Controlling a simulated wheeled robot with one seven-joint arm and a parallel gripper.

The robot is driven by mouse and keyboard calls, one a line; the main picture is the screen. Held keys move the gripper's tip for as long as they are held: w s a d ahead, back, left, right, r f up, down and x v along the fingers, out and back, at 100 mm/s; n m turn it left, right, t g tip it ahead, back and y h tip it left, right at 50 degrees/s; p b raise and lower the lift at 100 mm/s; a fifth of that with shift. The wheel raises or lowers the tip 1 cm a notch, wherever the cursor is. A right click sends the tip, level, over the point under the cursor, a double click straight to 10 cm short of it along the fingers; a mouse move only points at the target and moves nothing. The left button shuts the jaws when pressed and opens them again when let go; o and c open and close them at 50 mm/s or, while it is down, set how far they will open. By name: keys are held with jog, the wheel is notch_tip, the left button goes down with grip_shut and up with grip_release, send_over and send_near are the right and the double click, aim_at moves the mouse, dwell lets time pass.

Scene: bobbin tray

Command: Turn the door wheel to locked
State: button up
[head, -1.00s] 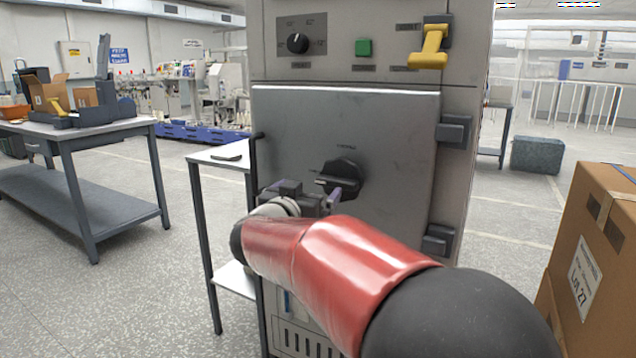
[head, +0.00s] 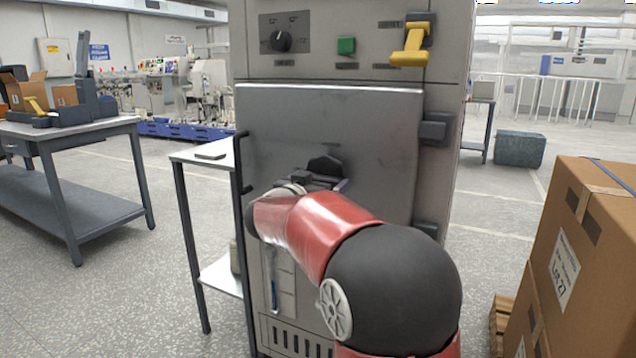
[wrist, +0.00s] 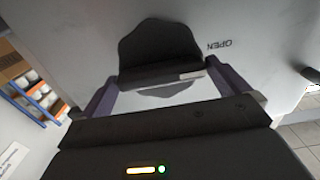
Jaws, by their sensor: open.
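The door wheel (head: 325,165) is a dark lobed knob on the grey cabinet door (head: 385,130). In the head view only its upper part shows above my gripper (head: 318,184). In the wrist view the wheel (wrist: 158,45) is large, with a raised bar across it bearing a pale mark. My gripper's two purple-grey fingers (wrist: 170,95) are open, one at each side of the bar's ends. I cannot tell whether they touch it. The word OPEN (wrist: 219,45) is printed on the door beside the wheel, upside down in the wrist view. A locked mark is not visible.
A dark vertical door handle (head: 240,175) stands at the door's left edge. Above the door are a dial (head: 281,40), a green button (head: 346,45) and a yellow lever (head: 411,45). A small side table (head: 190,155) stands left; stacked cartons (head: 590,220) stand right.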

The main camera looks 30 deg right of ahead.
jog(key=shift+c, duration=0.3)
jog(key=c, duration=0.6)
jog(key=shift+o, duration=0.2)
jog(key=shift+m, duration=0.4)
jog(key=shift+s+f+m+b, duration=0.1)
jog(key=shift+m+b, duration=1.85)
jog(key=shift+m, duration=2.3)
jog(key=shift+f+m+b, duration=0.1)
jog(key=shift+m+b, duration=1.8)
jog(key=shift+m, duration=2.35)
